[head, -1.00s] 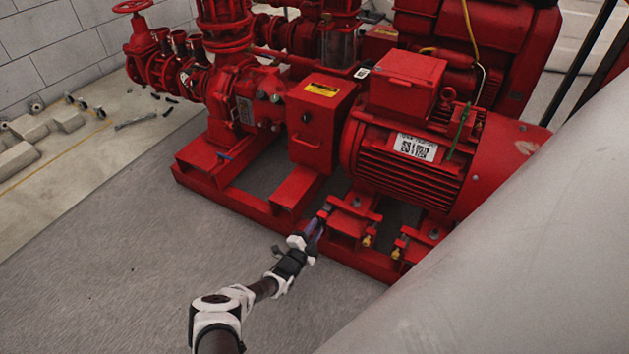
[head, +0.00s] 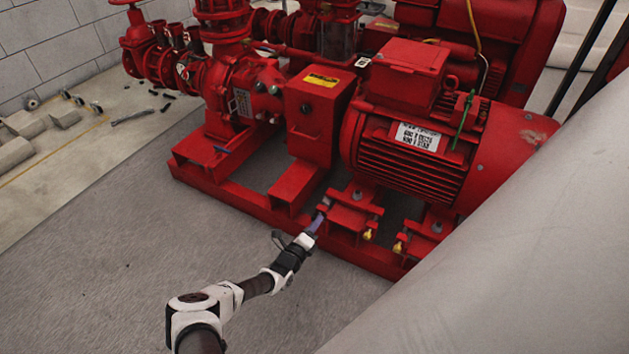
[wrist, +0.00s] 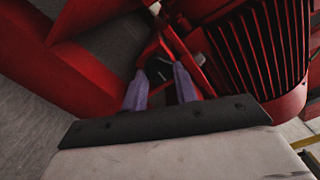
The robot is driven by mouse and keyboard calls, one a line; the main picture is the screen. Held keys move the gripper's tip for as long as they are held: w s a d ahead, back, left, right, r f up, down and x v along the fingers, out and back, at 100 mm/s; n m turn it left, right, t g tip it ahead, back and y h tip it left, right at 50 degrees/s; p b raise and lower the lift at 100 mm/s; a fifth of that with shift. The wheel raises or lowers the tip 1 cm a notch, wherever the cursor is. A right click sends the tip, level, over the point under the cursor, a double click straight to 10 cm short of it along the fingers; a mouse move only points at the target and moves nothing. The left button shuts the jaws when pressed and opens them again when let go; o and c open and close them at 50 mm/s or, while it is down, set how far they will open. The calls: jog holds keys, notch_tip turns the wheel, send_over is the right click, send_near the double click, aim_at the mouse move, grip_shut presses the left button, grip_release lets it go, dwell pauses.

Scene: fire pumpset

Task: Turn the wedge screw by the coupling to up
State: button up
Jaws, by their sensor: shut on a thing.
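The wedge screw by the coupling (wrist: 158,68) shows in the wrist view as a dark piece between my two purple fingertips. My gripper (wrist: 160,80) is shut on it, with a finger on each side. In the head view my gripper (head: 318,219) reaches in from the lower left to the near left corner of the red motor foot (head: 352,218). There the screw is small and largely hidden by the fingers, and I cannot tell which way it points.
The red motor (head: 405,165) stands just above the foot. The coupling guard box (head: 315,120) is to its left. Screws with yellow ends (head: 368,235) sit at the right along the red base frame (head: 235,195). The grey floor (head: 110,240) in front is clear.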

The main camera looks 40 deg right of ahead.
jog(key=shift+w+a+f+m, duration=0.1)
jog(key=shift+w+m, duration=0.1)
jog(key=shift+m, duration=3.9)
jog(key=shift+w+m, duration=0.15)
jog(key=shift+m, duration=3.95)
jog(key=o, duration=1)
